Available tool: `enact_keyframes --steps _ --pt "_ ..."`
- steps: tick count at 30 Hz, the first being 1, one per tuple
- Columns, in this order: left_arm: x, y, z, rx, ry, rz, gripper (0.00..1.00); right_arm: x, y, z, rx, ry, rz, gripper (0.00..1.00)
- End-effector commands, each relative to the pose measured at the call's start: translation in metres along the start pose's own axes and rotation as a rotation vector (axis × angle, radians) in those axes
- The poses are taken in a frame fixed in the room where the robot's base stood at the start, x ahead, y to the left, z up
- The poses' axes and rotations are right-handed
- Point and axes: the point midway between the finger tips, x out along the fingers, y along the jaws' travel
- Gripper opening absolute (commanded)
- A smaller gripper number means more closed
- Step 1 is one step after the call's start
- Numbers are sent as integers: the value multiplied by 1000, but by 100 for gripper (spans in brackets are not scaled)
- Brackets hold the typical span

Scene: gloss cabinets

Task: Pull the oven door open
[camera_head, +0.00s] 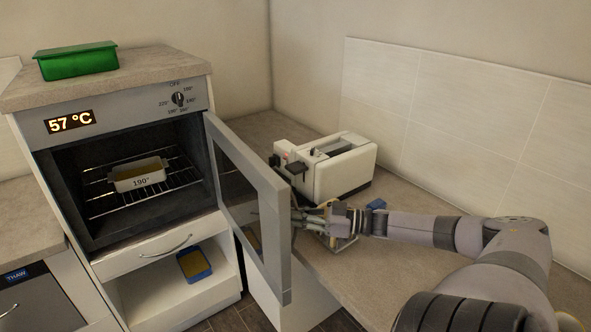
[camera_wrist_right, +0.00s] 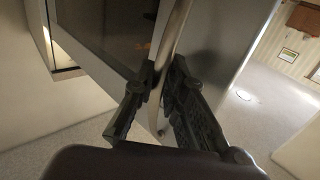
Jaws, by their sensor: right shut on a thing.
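The oven (camera_head: 125,122) stands at the left with its display reading 57 °C. Its door (camera_head: 268,180) is hinged at the right of the opening and stands wide open, swung out to the right. My right gripper (camera_head: 305,222) is at the outer face of the door, partly hidden by the door's edge. In the right wrist view, the curved metal handle (camera_wrist_right: 177,30) runs between the two fingers of this gripper (camera_wrist_right: 164,75), which is shut on it. My left gripper is not in view.
A white dish marked 190° (camera_head: 139,178) sits on the oven rack (camera_head: 100,210). A white toaster (camera_head: 335,172) stands on the counter (camera_head: 400,245) behind the door, close to my right arm. A green container (camera_head: 76,62) is on top of the oven. A blue container (camera_head: 194,264) lies in the open shelf below.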

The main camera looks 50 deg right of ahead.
Motion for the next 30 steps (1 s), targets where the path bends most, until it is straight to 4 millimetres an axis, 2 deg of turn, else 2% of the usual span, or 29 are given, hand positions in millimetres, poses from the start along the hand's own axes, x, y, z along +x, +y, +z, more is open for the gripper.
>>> enact_keyframes --steps 2,3,12,23,30 --pt "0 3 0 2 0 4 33 0 0 0 -1 -1 0 0" --pt "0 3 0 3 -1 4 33 0 0 0 -1 -1 0 15" --pt "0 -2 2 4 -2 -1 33 0 0 0 -1 0 -1 33" --pt "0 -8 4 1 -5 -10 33 -3 0 0 -1 -1 -1 33" --pt "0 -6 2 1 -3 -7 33 -27 -1 1 1 -5 -1 33"
